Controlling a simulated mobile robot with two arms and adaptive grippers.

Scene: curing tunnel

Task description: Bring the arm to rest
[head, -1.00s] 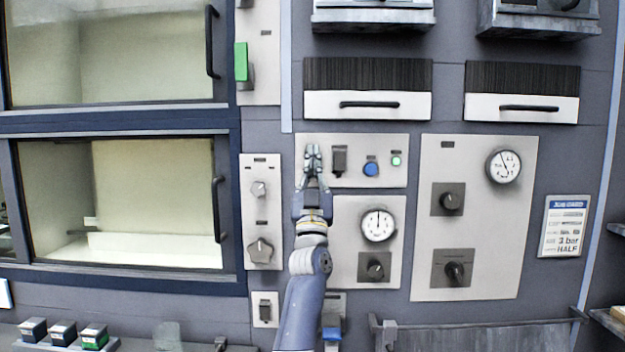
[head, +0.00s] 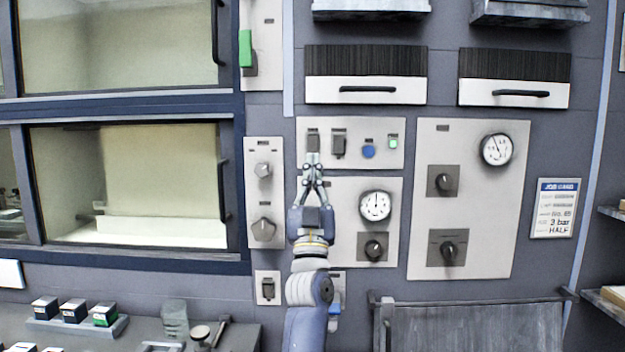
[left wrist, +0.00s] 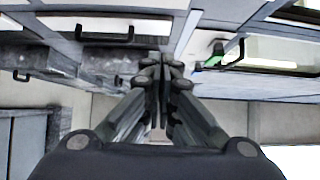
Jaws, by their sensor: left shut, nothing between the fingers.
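My left gripper (head: 313,158) is in the middle of the head view, pointing up, with its fingertips together and nothing between them. Its tips overlap the lower edge of the switch panel (head: 350,155), just below the left dark rocker switch (head: 313,140). Whether they touch the panel cannot be told. In the left wrist view, the fingers (left wrist: 162,66) meet and are empty. My right gripper is not in view.
A second dark switch (head: 339,145), a blue button (head: 368,152) and a lit green button (head: 393,143) sit on the panel. A gauge (head: 376,205) is right of the gripper. Knobs (head: 263,228) are on its left. A bench with small boxes (head: 74,310) is lower left.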

